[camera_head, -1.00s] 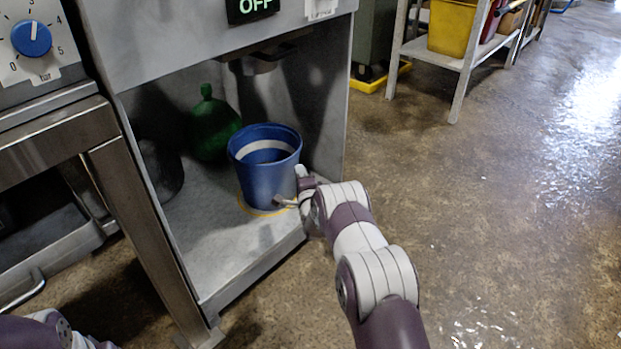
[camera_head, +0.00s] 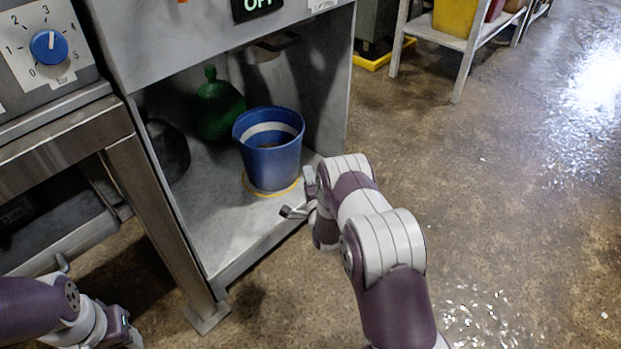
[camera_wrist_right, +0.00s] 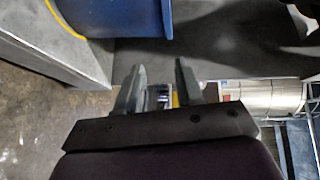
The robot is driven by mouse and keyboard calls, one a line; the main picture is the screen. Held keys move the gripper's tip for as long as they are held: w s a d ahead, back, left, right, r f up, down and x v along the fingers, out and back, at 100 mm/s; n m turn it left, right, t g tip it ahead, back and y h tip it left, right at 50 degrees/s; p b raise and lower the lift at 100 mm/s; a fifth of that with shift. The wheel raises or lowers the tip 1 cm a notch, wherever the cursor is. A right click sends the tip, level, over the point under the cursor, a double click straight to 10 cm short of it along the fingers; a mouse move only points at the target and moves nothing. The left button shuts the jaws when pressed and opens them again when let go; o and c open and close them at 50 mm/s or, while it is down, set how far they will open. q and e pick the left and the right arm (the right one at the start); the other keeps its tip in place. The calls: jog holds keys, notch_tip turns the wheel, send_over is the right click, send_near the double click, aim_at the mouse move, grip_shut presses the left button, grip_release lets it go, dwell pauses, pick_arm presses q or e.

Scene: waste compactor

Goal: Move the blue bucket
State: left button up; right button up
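The blue bucket (camera_head: 270,165) has a pale band inside its rim and some dark contents. It stands upright on the floor of the metal compactor bay, over a yellow ring (camera_head: 250,187). Its lower part shows at the top of the right wrist view (camera_wrist_right: 115,18).
A green round bottle (camera_head: 217,110) stands behind the bucket at the left, with a dark rounded object (camera_head: 168,150) beside it. The bay's side wall (camera_head: 333,85) stands right of the bucket. A shelf (camera_head: 460,40) with a yellow bin (camera_head: 454,15) is farther back. Open wet floor lies right.

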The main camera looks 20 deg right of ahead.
jog(key=s+a+r+n+g+y+p, duration=0.1)
jog(key=s+a+r+n+g+p, duration=0.3)
jog(key=r, duration=0.4)
jog(key=s+a+r+n+g+y+p, duration=0.2)
jog(key=s+a+r+n+g, duration=0.15)
jog(key=r+n, duration=0.3)
jog(key=s+a+r+n+g+p, duration=0.2)
jog(key=s+r+n+g, duration=0.2)
jog(key=s, duration=0.8)
jog(key=s+a+r+n+g+p, duration=0.1)
jog(key=s+a+r+n+g, duration=0.2)
jog(key=s, duration=1)
notch_tip(320, 180, up, 2)
jog(key=shift+s+a+r+n+g+y+p, duration=0.25)
jog(key=shift+n+g+p, duration=0.2)
jog(key=shift+n, duration=0.7)
